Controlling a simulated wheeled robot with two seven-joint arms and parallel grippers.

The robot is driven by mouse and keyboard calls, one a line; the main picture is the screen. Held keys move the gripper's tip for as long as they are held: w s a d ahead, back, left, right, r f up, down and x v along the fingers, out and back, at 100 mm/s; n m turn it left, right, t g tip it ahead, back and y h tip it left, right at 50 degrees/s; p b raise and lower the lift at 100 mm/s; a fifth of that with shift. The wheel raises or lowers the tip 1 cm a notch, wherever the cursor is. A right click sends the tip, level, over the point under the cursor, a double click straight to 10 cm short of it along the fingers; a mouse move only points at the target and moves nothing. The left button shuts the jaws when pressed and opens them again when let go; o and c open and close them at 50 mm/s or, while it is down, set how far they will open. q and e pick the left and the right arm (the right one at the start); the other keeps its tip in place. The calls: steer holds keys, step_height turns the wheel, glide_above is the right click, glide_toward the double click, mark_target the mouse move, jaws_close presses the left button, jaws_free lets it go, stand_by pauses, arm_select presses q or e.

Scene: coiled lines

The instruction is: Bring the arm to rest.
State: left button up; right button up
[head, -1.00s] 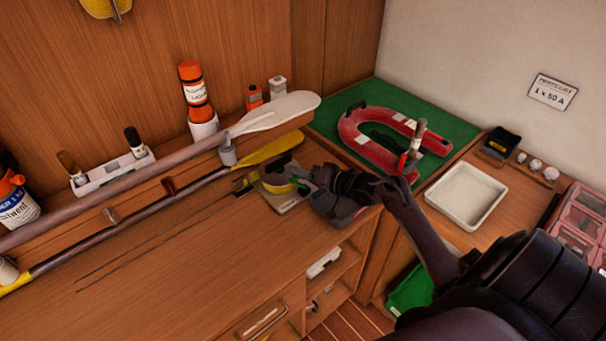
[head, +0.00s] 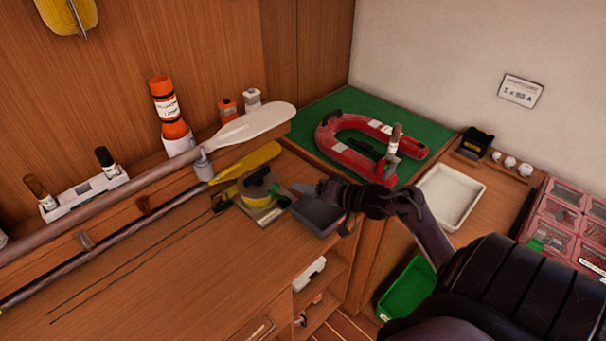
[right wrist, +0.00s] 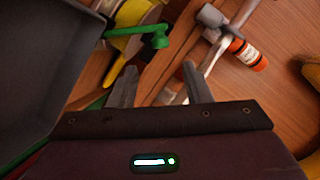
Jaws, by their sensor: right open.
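My right gripper (head: 300,188) is open and empty in the head view. Its fingers are over or beside the dark grey tray (head: 318,217) and point left, a little right of the yellow coil (head: 256,184) on its board. In the right wrist view the two fingers (right wrist: 158,86) are apart with nothing held between them. The dark tray (right wrist: 45,60) fills the left of that view, and a green piece (right wrist: 153,38) with a knob shows beyond the fingertips. My left gripper is not in view.
A white tray (head: 478,187) stands right.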

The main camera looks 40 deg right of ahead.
stand_by(0.3)
